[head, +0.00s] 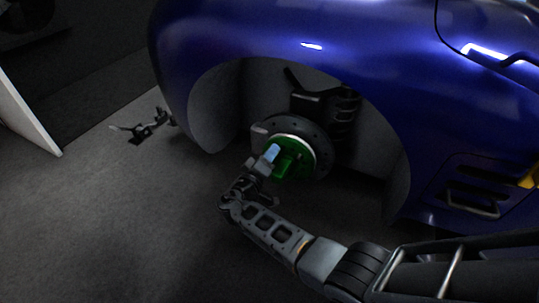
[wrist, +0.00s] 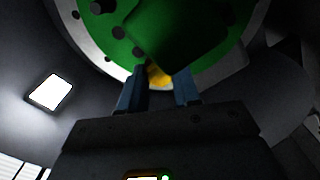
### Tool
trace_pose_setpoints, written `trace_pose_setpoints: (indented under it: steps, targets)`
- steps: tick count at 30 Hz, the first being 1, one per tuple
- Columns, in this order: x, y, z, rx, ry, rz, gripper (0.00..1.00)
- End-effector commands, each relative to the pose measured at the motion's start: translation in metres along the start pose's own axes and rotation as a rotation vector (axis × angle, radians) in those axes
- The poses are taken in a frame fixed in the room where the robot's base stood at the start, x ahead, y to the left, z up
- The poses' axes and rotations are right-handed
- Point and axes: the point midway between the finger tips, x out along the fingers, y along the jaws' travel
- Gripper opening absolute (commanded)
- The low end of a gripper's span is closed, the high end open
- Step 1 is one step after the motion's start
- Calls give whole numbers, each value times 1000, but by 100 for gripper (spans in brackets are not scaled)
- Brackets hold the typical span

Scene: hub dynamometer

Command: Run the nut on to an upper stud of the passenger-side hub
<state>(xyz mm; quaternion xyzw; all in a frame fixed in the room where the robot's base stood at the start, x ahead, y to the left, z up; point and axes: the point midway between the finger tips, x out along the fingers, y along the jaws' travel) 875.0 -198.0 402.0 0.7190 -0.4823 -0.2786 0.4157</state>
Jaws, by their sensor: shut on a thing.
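The hub (head: 303,158) is green with a pale rim and sits in front of a dark brake disc (head: 320,135) in the wheel well. My gripper (head: 268,160) is at the hub's face, on its left side in the head view. In the wrist view the green hub (wrist: 125,48) fills the top, with dark round holes or studs. My gripper (wrist: 160,85) has its two blue fingers shut on a small yellow nut (wrist: 158,76), right at the hub's lower edge. Whether the nut touches a stud cannot be told; a dark green block covers that part.
The blue car body (head: 260,40) arches over the wheel well. A suspension spring (head: 345,115) stands behind the disc. Another small dark arm-like device (head: 147,127) is at the left near the floor. The grey floor (head: 100,220) at the left is clear.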

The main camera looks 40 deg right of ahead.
Motion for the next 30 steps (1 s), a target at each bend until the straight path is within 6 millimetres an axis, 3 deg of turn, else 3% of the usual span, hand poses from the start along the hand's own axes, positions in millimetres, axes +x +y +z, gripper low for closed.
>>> trace_pose_setpoints:
  steps: [5, 10, 30]
  targets:
    - [0, 0, 0, 0, -1, -1, 0]
    - [0, -6, 4, 81, -1, 0, 0]
    - [1, -2, 0, 925, -1, -6, 0]
